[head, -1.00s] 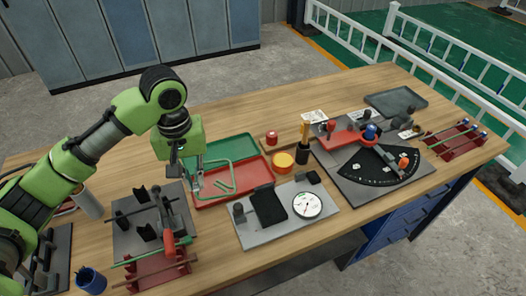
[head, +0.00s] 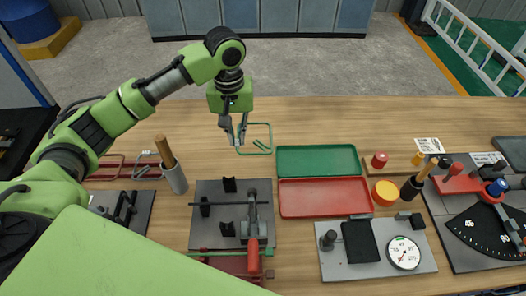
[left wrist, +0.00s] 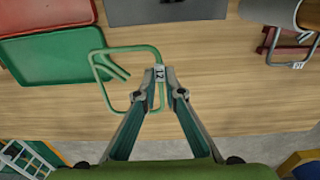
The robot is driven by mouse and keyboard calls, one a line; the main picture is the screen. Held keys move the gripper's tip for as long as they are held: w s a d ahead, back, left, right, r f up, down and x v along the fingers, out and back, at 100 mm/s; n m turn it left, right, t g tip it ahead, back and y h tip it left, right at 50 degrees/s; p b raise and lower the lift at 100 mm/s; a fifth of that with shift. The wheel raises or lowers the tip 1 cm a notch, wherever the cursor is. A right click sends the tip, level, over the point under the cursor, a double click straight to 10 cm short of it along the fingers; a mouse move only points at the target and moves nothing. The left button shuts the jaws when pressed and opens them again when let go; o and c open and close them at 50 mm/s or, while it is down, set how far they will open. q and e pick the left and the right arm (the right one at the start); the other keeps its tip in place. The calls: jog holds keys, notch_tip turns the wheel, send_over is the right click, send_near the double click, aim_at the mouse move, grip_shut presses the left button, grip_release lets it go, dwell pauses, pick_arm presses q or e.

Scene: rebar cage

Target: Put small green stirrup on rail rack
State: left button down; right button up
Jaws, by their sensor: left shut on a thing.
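My left gripper (head: 238,138) is shut on the small green stirrup (head: 256,146), a thin bent rod loop. It holds the stirrup over the back of the table, left of the green tray. In the left wrist view the fingertips (left wrist: 159,80) close on the right side of the loop (left wrist: 128,49), by a tag reading 12. A red rack with rails (head: 125,167) lies at the left of the table, partly hidden by my left arm. It also shows at the upper right of the left wrist view (left wrist: 290,48). My right gripper is not in view.
A grey cup with a wooden handle (head: 176,180) stands beside the red rack. A bending plate (head: 200,234) stands at front centre. The green tray (head: 317,149) and red tray (head: 290,202) lie to its right. The wood between cup and green tray is clear.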

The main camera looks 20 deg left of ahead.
aim_at(237, 140)
pick_arm(q)
notch_tip(237, 140, down, 3)
jog(key=shift+f, duration=0.1)
notch_tip(237, 140, down, 5)
jog(key=shift+w+a+f+p, duration=0.1)
jog(key=shift+a+f+p, duration=0.1)
jog(key=shift+p, duration=0.4)
jog(key=shift+w+f, duration=0.1)
jog(key=shift+f, duration=0.3)
jog(key=c, duration=2.1)
grip_release()
jog(key=shift+c, duration=0.2)
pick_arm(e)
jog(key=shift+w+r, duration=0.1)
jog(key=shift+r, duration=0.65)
